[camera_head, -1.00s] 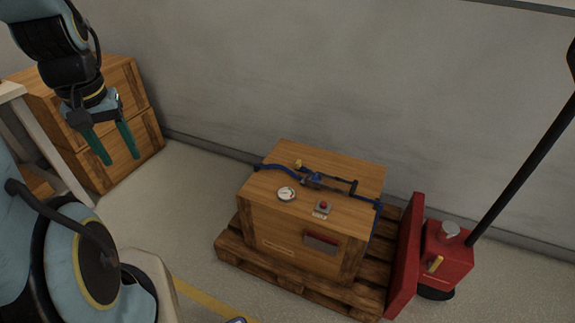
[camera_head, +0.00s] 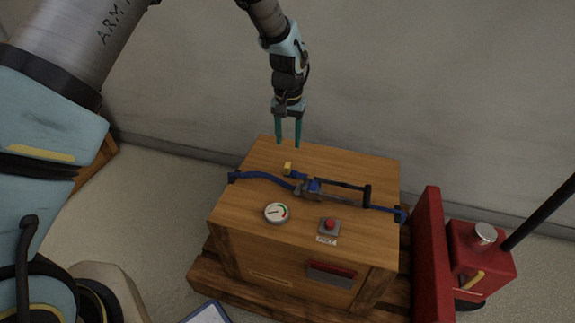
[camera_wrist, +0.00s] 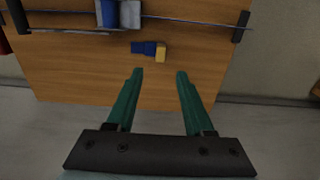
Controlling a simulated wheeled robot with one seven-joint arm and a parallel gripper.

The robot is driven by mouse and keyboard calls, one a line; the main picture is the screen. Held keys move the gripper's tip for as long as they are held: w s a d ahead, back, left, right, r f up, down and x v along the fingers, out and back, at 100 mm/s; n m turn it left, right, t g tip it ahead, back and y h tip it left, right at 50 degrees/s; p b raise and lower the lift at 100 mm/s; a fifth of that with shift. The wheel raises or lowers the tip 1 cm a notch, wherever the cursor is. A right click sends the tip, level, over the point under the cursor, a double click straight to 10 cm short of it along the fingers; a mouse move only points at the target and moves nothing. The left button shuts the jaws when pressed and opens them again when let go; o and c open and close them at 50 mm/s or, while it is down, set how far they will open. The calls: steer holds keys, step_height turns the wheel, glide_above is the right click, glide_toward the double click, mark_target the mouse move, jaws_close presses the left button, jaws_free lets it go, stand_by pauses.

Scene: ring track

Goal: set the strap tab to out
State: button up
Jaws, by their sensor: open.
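The strap tab, a short blue piece with a yellow end (camera_head: 288,168), lies on the wooden crate's top beside the buckle. It also shows in the wrist view, where its yellow end (camera_wrist: 160,54) is just beyond my fingertips. The grey and blue buckle (camera_head: 309,188) sits on the blue strap (camera_head: 262,177), which runs across the crate (camera_head: 330,158). A dark bar extends right from the buckle to an upright post. My gripper (camera_head: 288,146) points down above the crate's back part, open and empty, apart from the tab. Its two green fingers also show in the wrist view (camera_wrist: 159,74).
A round gauge (camera_head: 276,212) and a red button box (camera_head: 329,226) sit on the crate's front top. The crate stands on a wooden pallet (camera_head: 205,272). A red pallet jack (camera_head: 482,262) is at the right, and a grey wall (camera_head: 450,90) stands behind.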

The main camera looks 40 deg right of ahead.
mark_target(288, 165)
step_height(288, 165, down, 9)
steer(key=shift+f, duration=0.15)
stand_by(0.4)
steer(key=shift+a, duration=0.1)
jaws_close()
stand_by(1.1)
